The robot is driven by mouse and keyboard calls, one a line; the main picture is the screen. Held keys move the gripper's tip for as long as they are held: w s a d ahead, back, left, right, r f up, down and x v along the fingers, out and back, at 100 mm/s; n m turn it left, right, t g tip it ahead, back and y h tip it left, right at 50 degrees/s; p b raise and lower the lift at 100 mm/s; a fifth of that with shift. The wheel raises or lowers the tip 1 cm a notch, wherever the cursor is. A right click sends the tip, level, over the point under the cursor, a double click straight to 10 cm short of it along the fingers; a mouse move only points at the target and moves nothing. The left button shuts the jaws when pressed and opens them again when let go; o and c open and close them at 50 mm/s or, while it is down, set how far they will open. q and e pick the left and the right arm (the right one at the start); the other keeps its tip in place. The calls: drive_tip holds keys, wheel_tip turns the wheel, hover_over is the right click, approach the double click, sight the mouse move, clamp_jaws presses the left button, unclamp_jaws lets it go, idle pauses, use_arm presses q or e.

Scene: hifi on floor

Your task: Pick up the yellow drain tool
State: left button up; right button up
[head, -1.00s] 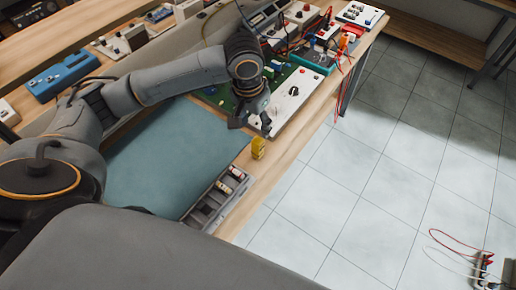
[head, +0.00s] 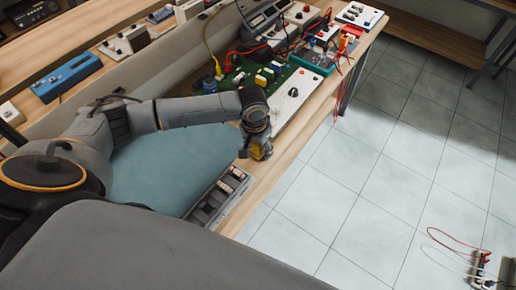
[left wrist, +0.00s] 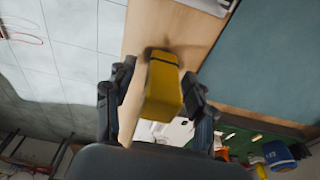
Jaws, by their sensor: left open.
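The yellow drain tool (left wrist: 163,88) is a small yellow block with a dark band near one end. In the left wrist view it lies between the two fingers of my left gripper (left wrist: 155,95), with a finger on each side. The fingers are open, and a gap shows at least on the left side. In the head view the yellow drain tool (head: 262,150) stands on the wooden bench near its front edge, partly hidden by my left gripper (head: 255,150). My right gripper is not in view.
A teal mat (head: 165,165) covers the bench left of the tool. A grey tray (head: 222,198) with small parts lies nearer. A white panel (head: 293,100) and green circuit board (head: 252,72) lie beyond. The bench edge drops to a tiled floor (head: 360,200).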

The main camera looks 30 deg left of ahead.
use_arm(q)
drive_tip(key=shift+f, duration=0.1)
clamp_jaws()
idle(0.3)
